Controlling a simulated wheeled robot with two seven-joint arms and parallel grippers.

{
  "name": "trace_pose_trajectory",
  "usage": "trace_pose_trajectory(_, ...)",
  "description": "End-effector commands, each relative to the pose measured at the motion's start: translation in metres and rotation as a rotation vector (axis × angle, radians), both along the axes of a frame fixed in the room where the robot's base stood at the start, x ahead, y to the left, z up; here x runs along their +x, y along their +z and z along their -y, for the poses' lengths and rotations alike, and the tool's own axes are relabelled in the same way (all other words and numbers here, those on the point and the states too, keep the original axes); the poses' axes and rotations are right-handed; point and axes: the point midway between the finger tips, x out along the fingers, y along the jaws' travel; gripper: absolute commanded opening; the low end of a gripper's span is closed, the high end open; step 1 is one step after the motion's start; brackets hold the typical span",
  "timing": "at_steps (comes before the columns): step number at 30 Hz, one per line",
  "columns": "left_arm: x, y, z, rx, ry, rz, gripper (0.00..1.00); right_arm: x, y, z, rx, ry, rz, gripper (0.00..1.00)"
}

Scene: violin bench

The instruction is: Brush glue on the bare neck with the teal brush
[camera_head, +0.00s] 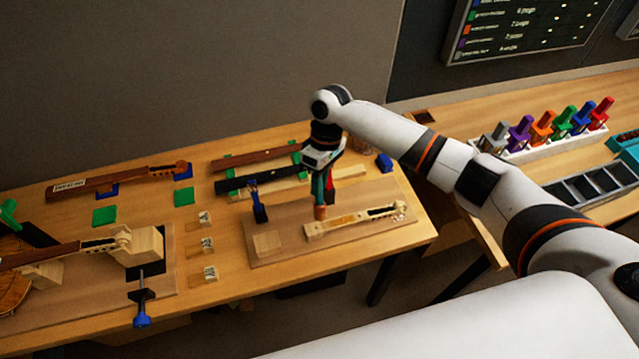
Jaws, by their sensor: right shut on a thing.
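The bare neck (348,219) is a pale wooden piece lying on a wooden board (285,245), with its pegbox and scroll toward the right. My right gripper (324,183) points down above the board, shut on the teal brush (318,188). The brush hangs upright with its copper-coloured lower end close to the left part of the neck. I cannot tell whether it touches the wood. Part of the brush is hidden by the gripper. My left gripper is not in view.
Dark fingerboards (243,181) lie behind. A violin neck in a fixture (145,245) is at left. Coloured tools (565,122) stand on the right bench.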

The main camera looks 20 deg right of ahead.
Motion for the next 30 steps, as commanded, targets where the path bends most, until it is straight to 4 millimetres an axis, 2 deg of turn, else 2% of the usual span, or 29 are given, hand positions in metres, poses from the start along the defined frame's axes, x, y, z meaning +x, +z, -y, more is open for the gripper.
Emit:
trace_pose_trajectory(1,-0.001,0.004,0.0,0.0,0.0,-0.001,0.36,0.001,0.007,0.0,0.001,0.0,0.001,0.0)
trace_pose_trajectory(10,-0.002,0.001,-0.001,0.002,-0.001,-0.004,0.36,0.009,0.027,0.0,0.001,-0.005,0.001,0.0)
trace_pose_trajectory(30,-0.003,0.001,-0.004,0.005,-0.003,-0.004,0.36,0.009,0.027,0.0,0.0,-0.005,0.0,0.0)
